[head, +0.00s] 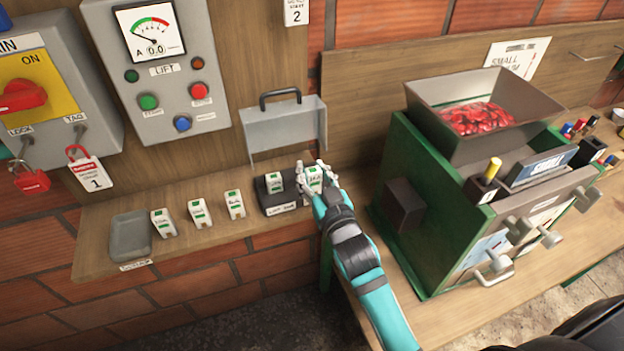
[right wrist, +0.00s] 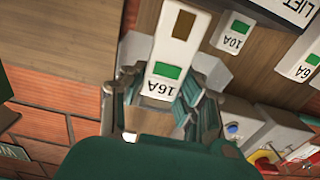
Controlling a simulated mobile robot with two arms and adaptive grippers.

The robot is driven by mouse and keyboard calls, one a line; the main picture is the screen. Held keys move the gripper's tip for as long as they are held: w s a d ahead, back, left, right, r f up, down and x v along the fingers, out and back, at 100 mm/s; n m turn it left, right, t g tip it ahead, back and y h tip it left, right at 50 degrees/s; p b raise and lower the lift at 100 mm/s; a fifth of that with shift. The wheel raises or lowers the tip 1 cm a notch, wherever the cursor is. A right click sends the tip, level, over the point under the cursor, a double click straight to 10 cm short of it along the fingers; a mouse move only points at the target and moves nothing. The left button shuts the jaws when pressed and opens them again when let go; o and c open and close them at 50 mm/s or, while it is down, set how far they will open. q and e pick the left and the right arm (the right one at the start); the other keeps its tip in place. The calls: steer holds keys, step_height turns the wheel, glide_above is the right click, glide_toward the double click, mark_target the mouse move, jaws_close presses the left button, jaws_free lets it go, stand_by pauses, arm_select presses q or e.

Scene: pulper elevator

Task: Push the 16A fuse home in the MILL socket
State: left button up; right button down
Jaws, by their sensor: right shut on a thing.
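The dark fuse block (head: 268,205) stands at the right end of the wall shelf, with a small front label too blurred to read for certain. A white fuse with a green mark (head: 274,182) stands in its left part. My right gripper (head: 318,180) is at the block's right part, shut on the white 16A fuse (head: 312,181). In the right wrist view the 16A fuse (right wrist: 167,72) shows upside down between the fingers, with its green patch and brown window. How deep it sits is hidden. No MILL lettering is readable. My left gripper is out of view.
Several loose white fuses (head: 198,213) stand left of the block, beside a grey tray (head: 130,236). An open grey cover (head: 284,130) with a handle is behind the block. The green machine (head: 420,190) stands close to the right of my right arm.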

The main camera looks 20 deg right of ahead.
steer(key=shift+w, duration=0.45)
steer(key=shift+w+d, duration=0.2)
steer(key=shift+w, duration=0.35)
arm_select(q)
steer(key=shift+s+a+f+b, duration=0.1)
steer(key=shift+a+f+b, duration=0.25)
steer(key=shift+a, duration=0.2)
arm_select(e)
steer(key=w, duration=0.4)
steer(key=shift+w+a+f, duration=0.1)
steer(key=shift+w, duration=0.05)
steer(key=shift+w+f, duration=0.1)
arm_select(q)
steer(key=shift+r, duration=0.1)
arm_select(e)
steer(key=shift+d, duration=0.2)
steer(key=shift+d+f, duration=0.15)
steer(key=shift+d, duration=0.25)
